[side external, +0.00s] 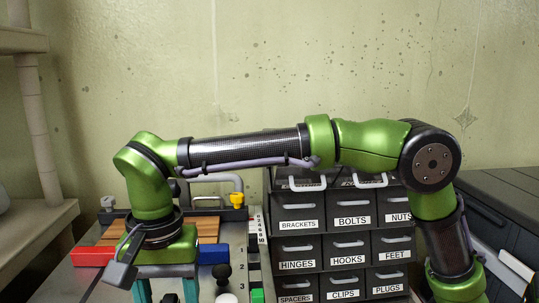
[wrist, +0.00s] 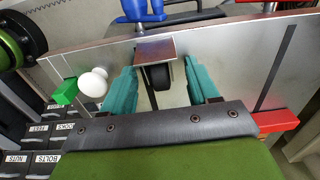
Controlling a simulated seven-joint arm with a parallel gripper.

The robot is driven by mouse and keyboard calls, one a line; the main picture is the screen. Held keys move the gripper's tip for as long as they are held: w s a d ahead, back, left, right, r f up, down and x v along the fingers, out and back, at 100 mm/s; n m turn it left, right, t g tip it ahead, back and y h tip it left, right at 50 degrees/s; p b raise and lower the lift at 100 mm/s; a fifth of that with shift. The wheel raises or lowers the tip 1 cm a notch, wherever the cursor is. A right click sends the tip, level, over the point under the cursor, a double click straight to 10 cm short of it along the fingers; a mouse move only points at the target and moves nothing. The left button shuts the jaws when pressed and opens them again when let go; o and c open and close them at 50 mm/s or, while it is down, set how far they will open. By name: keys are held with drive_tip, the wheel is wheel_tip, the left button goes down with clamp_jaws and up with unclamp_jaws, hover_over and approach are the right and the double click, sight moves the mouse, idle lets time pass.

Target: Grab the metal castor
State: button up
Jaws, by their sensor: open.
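The metal castor, with a flat metal top plate (wrist: 154,47) and a dark wheel, is in the upper middle of the wrist view. My gripper (wrist: 161,72) is open, with one teal finger on each side of the castor. I see gaps between the fingers and the wheel; I cannot tell how far the fingertips reach past it. In the side view my gripper (side external: 167,289) points down over the bench, its fingertips cut off by the bottom edge. The castor is not clearly visible there.
A white knob (wrist: 94,82) and green block (wrist: 64,92) lie left of the fingers in the wrist view. Labelled drawers (side external: 340,240) stand beside the bench.

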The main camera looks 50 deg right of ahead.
clamp_jaws()
drive_tip(key=shift+r, duration=0.1)
